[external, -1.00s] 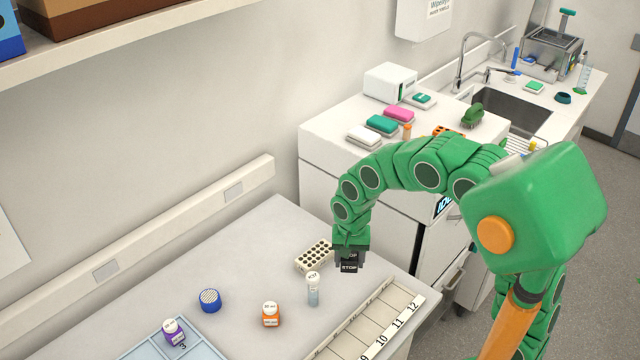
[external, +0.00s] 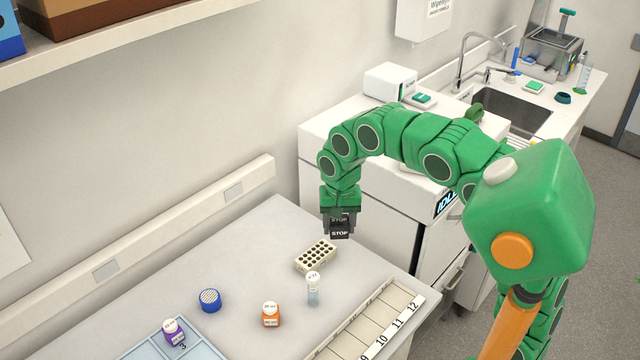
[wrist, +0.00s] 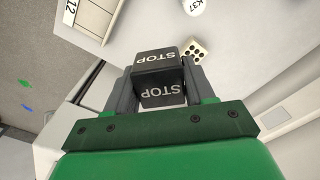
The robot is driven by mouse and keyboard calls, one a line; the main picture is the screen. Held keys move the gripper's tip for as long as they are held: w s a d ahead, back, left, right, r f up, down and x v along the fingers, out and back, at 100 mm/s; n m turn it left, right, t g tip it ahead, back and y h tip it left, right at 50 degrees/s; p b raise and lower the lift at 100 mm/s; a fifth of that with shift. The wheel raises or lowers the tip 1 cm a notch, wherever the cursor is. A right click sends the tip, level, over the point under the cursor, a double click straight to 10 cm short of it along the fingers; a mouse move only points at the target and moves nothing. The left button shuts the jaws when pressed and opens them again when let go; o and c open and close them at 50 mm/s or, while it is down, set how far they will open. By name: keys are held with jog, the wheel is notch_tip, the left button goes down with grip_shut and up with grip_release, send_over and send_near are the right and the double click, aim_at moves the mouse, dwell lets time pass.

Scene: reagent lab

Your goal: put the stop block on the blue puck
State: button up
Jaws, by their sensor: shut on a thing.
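The stop block (external: 339,233) is black with white STOP lettering. My gripper (external: 339,218) is shut on it and holds it in the air above the far end of the bench, behind the beige rack. In the wrist view, the block (wrist: 158,63) sits between the two fingers of my gripper (wrist: 160,82). The blue puck (external: 210,300) is a short round piece with a striped top. It stands on the bench to the left of the orange-labelled bottle, its top bare. The puck does not show in the wrist view.
A beige rack with holes (external: 316,256), a clear vial with a white cap (external: 313,289) and an orange bottle (external: 270,314) stand on the bench (external: 262,250). A blue tray (external: 205,350) holds a purple bottle (external: 173,331). A numbered strip (external: 392,309) lies along the right.

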jog(key=s+a+n, duration=0.5)
jog(key=a, duration=0.6)
jog(key=s+a+n, duration=0.4)
jog(key=s+a, duration=0.1)
jog(key=a, duration=0.7)
send_over(209, 296)
jog(key=shift+s+d+f, duration=0.1)
jog(key=shift+d+f, duration=0.05)
jog(key=shift+f, duration=7.3)
jog(key=shift+f, duration=0.1)
jog(key=shift+f, duration=1.6)
jog(key=shift+f, duration=0.1)
